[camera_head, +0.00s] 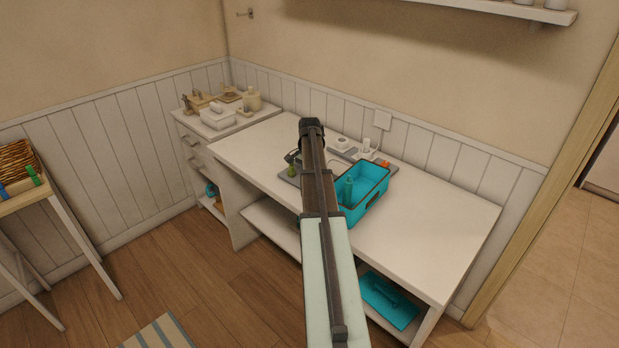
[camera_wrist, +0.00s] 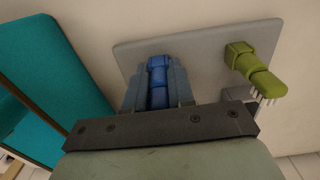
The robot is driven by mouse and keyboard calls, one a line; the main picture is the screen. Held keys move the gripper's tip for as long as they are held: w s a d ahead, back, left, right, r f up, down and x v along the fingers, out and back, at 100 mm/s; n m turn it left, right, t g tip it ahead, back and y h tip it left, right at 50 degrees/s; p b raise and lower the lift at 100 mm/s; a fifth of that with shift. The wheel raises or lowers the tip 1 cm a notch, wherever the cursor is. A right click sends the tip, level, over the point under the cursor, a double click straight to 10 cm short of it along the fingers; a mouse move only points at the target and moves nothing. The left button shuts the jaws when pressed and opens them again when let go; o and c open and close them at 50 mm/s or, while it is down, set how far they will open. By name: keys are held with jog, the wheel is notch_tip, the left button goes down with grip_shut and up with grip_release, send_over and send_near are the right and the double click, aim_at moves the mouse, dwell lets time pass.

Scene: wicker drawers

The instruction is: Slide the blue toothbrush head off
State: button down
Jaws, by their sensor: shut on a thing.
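In the wrist view, the blue toothbrush head (camera_wrist: 158,72) lies between the two fingers of my gripper (camera_wrist: 158,84). My gripper is shut on it, above the grey tray (camera_wrist: 205,65). The lower part of the blue head is hidden by the gripper body, and I cannot tell what it is seated on. In the head view my own arm covers much of the work area, and the blue head cannot be made out there.
A green brush head (camera_wrist: 255,72) with bristles is close to the right finger. A teal bin (camera_head: 370,203) holding a green bottle (camera_head: 349,190) stands right of the arm on the white table (camera_head: 440,215). The table's right end is clear.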

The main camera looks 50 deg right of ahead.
jog(key=shift+r, duration=0.15)
jog(key=shift+r, duration=2.1)
